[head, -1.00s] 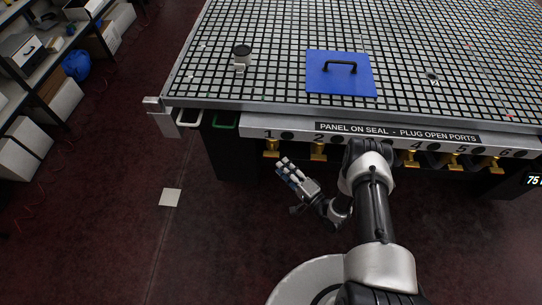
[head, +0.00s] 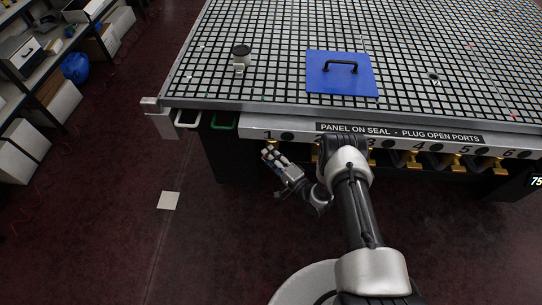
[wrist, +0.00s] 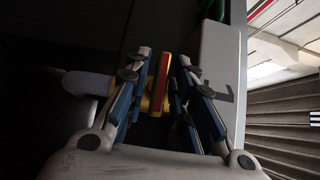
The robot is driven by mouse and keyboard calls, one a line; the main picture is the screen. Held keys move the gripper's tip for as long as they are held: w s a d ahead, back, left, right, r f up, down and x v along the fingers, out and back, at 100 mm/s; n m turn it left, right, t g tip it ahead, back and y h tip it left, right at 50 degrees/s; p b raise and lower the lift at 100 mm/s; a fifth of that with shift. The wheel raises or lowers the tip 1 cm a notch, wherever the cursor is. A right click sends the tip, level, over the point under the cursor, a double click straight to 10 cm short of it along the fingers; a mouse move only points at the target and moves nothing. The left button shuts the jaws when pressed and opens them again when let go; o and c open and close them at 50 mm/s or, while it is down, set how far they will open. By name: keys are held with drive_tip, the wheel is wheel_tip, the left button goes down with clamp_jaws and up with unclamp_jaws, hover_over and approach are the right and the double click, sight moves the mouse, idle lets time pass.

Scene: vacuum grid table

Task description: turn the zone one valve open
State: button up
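The zone one valve has a yellow handle with a red strip. In the wrist view the valve handle (wrist: 161,88) stands between my two fingers, with small gaps on either side near the tips. My gripper (wrist: 163,60) is open around it. Any contact deeper between the fingers is hard to see. In the head view my gripper (head: 269,154) is at the table's front edge, just below the number 1, and its fingers mostly cover the valve.
The grid table (head: 300,106) carries a blue panel with a black handle (head: 341,79) and a small dark-topped device (head: 241,54). More yellow valves, such as the one under 4 (head: 414,160), line the front rail to the right. The floor at left is mostly clear.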

clamp_jaws()
drive_tip(key=shift+r+p, duration=0.1)
drive_tip(key=shift+p, duration=0.2)
drive_tip(key=shift+r+n+g+h+p, duration=0.1)
drive_tip(key=shift+n+g+h+p, duration=0.75)
drive_tip(key=shift+n+p, duration=0.25)
drive_tip(key=n+g+h+p, duration=0.1)
drive_tip(key=n+h+p, duration=0.1)
drive_tip(key=h+p, duration=0.1)
drive_tip(key=shift+n+h, duration=0.35)
drive_tip(key=shift+n, duration=0.05)
drive_tip(key=n+h, duration=0.1)
drive_tip(key=h, duration=0.1)
drive_tip(key=n+g+h, duration=0.1)
drive_tip(key=h, duration=0.1)
drive_tip(key=shift+a+f, duration=0.1)
drive_tip(key=shift+f, duration=0.1)
drive_tip(key=shift+n+g+h+b, duration=0.25)
drive_tip(key=shift+n+h+b, duration=0.2)
drive_tip(key=shift+n+h, duration=0.8)
drive_tip(key=shift+h, duration=0.35)
